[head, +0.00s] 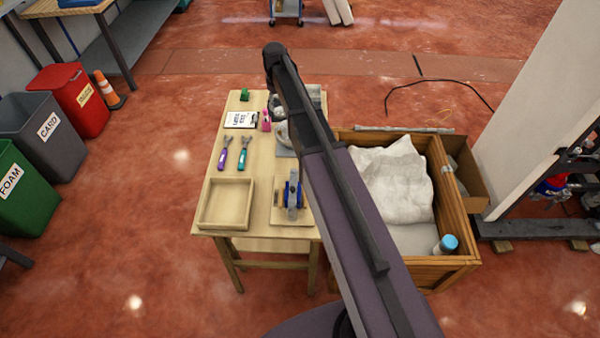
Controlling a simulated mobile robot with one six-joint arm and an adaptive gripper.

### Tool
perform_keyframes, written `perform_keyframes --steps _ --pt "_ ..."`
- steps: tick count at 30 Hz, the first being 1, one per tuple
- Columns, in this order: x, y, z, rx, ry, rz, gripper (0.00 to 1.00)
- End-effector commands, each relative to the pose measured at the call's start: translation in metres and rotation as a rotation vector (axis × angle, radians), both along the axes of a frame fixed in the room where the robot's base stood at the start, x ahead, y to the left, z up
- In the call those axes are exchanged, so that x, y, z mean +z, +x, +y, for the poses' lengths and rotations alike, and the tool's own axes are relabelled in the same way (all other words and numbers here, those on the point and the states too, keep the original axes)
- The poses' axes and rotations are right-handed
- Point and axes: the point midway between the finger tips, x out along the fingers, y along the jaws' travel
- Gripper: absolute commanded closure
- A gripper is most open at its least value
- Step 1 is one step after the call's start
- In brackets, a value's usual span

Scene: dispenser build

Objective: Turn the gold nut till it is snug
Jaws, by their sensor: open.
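I cannot make out the gold nut in the head view. A blue and grey device (293,197) stands upright on a small pale board at the front right of the wooden table (208,190). A light grey rounded part (281,134) lies further back, partly covered by my arm. My arm crosses the view from the lower right up to the table's far end. My gripper cannot be made out; the arm hides the area behind it.
The table also bears an empty wooden tray (203,206), purple (224,152) and teal (244,152) tools, a white label card (241,119), a pink item (266,120) and a green block (245,95). A wooden crate (452,262) with white packing stands close on the right.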

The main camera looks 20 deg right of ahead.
Motion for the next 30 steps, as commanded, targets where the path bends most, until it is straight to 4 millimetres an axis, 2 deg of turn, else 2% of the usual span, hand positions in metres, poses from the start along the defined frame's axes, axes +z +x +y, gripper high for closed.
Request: perform_keyframes --steps 1,30 --pt "-0.004 -0.011 0.000 -0.007 0.000 0.000 0.41" --pt "-0.032 -0.143 0.001 -0.177 0.000 0.000 0.41"
